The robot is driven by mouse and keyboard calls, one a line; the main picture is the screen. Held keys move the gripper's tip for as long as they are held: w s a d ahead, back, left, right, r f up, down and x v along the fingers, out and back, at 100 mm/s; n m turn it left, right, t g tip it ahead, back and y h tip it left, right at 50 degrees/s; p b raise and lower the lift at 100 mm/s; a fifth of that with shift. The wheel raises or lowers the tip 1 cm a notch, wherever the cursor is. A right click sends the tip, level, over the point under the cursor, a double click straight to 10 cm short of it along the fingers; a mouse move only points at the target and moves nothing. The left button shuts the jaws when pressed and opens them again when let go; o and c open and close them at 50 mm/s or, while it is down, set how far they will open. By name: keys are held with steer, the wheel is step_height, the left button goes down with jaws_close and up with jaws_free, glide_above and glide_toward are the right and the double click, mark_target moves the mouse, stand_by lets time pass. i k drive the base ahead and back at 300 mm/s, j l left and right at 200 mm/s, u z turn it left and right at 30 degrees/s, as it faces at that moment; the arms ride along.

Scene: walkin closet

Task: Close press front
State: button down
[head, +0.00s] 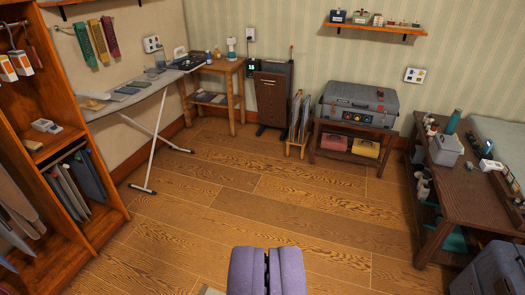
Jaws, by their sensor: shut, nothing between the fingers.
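The press (272,95) is a narrow, upright dark brown panel unit against the back wall, between the small wooden side table and the large grey case. Its front faces me, with a small light handle or label near the top. The front seems to lean out a little from the unit behind it, but at this distance I cannot tell how wide the gap is. My gripper (266,271) has purple fingers at the bottom middle of the view. It is shut and empty, far from the press, with open floor between them.
The middle wooden floor (240,195) is clear. An ironing board (140,95) with splayed white legs stands at left, beside wooden shelving (105,205). A small rack (298,125) and a grey case (358,104) on a stand are right of the press. A cluttered workbench (455,175) is at right.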

mark_target(270, 88)
steer(key=i, duration=3.6)
steer(key=i+j, duration=0.1)
steer(key=i, duration=3.5)
steer(key=l+z, duration=0.05)
steer(key=l, duration=0.05)
